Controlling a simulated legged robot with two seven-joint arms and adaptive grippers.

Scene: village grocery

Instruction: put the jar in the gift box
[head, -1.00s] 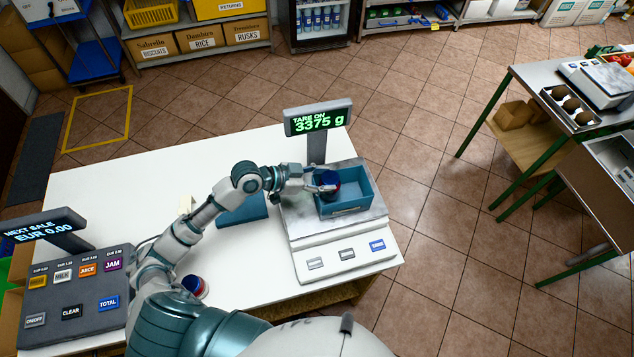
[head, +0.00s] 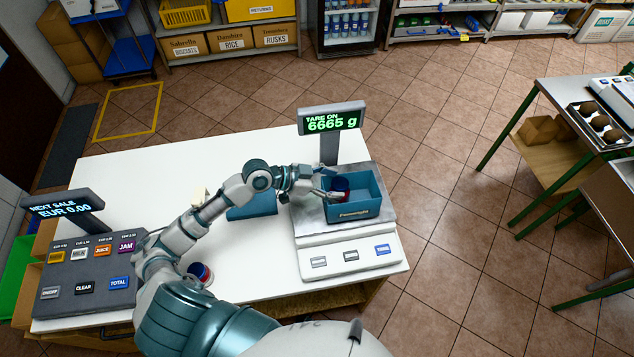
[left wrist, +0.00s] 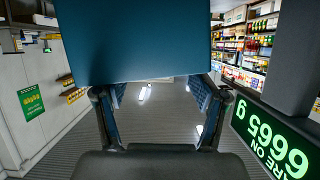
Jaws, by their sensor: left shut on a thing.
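The jar (head: 341,184), dark blue with red below, is inside the open teal gift box (head: 356,214), near its left wall. The box sits on the scale pan. My left gripper (head: 329,194) reaches in from the left and is shut on the jar; its fingers partly cover it. Whether the jar touches the box floor is hidden. In the left wrist view, the fingers (left wrist: 160,105) are spread around a gap, and a large teal surface, seemingly the box, hides their tips. My right gripper is not in view.
The scale display (head: 332,120) reads 6665 g and stands behind the box. A teal slab (head: 251,206) lies left of the scale. The back left of the white counter (head: 150,180) is mostly clear.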

